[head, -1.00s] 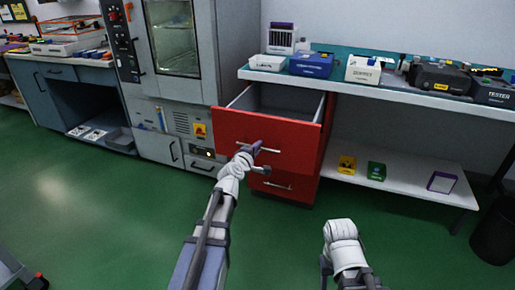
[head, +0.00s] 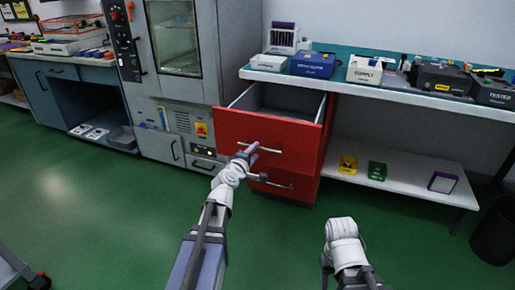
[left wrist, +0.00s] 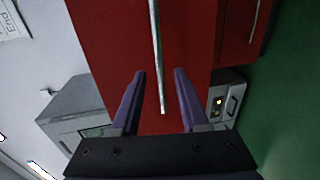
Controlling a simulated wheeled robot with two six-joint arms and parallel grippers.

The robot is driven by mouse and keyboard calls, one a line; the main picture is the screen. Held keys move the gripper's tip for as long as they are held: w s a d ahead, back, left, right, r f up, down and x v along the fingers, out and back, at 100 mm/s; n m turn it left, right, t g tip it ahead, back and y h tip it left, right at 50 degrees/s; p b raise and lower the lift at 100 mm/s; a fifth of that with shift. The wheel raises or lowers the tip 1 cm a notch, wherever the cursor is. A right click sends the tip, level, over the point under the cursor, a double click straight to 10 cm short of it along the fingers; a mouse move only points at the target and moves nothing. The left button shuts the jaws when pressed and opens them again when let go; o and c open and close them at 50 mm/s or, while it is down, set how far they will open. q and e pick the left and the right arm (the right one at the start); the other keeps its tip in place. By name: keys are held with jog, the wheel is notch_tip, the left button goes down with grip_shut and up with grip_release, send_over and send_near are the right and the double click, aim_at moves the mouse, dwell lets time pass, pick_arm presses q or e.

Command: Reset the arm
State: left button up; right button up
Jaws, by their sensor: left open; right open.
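My left gripper (head: 253,163) is in front of the red drawer cabinet (head: 310,160), close to the handle (head: 258,148) of its open upper drawer. In the left wrist view the left gripper (left wrist: 160,90) is open, with its two purple fingers on either side of the end of the drawer handle (left wrist: 156,50); I cannot tell whether they touch it. Nothing else is between the fingers. The upper drawer (head: 275,103) is pulled out, and the part of its inside that shows looks empty. My right arm shows at the bottom right, but its fingers are hidden.
A grey oven (head: 178,50) stands left of the cabinet. A white bench (head: 400,92) with several boxes is on the right, above a low shelf (head: 405,172) with small bins. A black waste bin (head: 493,235) stands at the far right. Green floor is free in front.

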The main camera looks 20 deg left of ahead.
pick_arm(q)
jog(key=s, duration=0.3)
jog(key=shift+s+r, duration=0.15)
jog(key=shift+r, duration=0.15)
jog(key=s+d+f+m+g+h, duration=0.1)
jog(key=s+d+f+m+g, duration=0.1)
jog(key=d+f+m, duration=0.3)
jog(key=s+d+f+m+g+h, duration=0.1)
jog(key=s+d+m+g+h, duration=0.15)
jog(key=d, duration=0.45)
jog(key=s+d+f+m+g+h, duration=0.1)
jog(key=d+f+m+g, duration=0.15)
jog(key=d, duration=0.25)
jog(key=s+d+f+m+g+y, duration=0.2)
jog(key=s+f+m+g+y, duration=0.25)
jog(key=s, duration=0.45)
jog(key=s+d+f+m+g+y, duration=0.2)
jog(key=s+f+m+g, duration=0.25)
jog(key=s+m, duration=0.4)
notch_tip(320, 180, up, 34)
jog(key=s+n+p, duration=0.1)
jog(key=s+p, duration=0.1)
jog(key=p, duration=3.2)
jog(key=shift+n, duration=0.3)
